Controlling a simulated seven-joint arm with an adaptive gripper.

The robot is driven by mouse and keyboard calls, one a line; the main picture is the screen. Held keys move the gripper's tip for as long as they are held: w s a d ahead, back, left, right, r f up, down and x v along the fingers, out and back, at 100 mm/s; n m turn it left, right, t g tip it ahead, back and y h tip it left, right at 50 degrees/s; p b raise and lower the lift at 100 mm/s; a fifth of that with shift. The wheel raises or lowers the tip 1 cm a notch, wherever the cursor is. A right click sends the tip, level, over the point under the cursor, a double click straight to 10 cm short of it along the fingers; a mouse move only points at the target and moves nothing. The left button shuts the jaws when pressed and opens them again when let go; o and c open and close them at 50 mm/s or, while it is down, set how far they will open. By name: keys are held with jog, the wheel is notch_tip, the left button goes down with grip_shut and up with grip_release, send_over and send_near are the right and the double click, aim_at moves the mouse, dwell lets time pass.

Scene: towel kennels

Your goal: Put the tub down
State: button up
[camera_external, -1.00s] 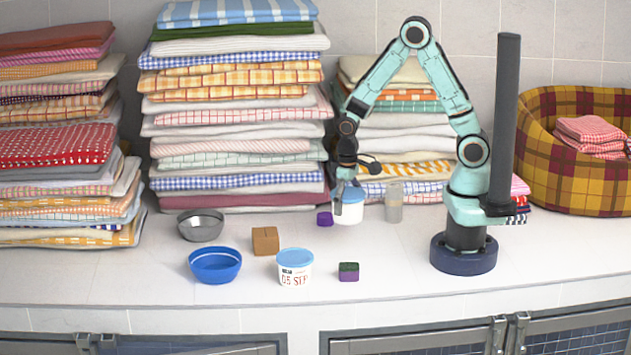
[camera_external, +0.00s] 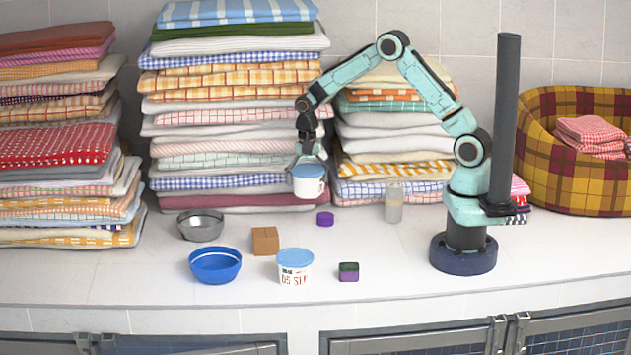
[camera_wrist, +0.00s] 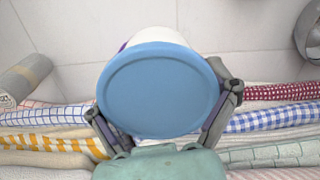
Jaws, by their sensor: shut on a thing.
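A white tub with a blue lid (camera_external: 308,182) hangs in my gripper (camera_external: 307,165), held above the white counter. In the wrist view the tub's round blue lid (camera_wrist: 158,92) faces the camera between the two fingers of my gripper (camera_wrist: 165,115), which are shut on its sides. A second white tub with a blue lid and printed lettering (camera_external: 294,267) stands upright on the counter near the front. The held tub is behind it, higher up.
On the counter are a blue bowl (camera_external: 215,266), a grey metal bowl (camera_external: 201,225), a brown block (camera_external: 265,241), a purple lid-like piece (camera_external: 325,219), a dark green and purple block (camera_external: 348,272) and a translucent cylinder (camera_external: 394,202). Towel stacks (camera_external: 235,130) line the back. The front right counter is clear.

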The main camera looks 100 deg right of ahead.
send_over(284, 224)
jog(key=f, duration=0.6)
jog(key=shift+s, duration=0.3)
jog(key=shift+w+d+f, duration=0.1)
jog(key=shift+w+f, duration=0.05)
jog(key=shift+f, duration=0.8)
jog(key=shift+w+f, duration=0.1)
jog(key=shift+f, duration=0.85)
jog(key=shift+f, duration=0.15)
jog(key=o, duration=1)
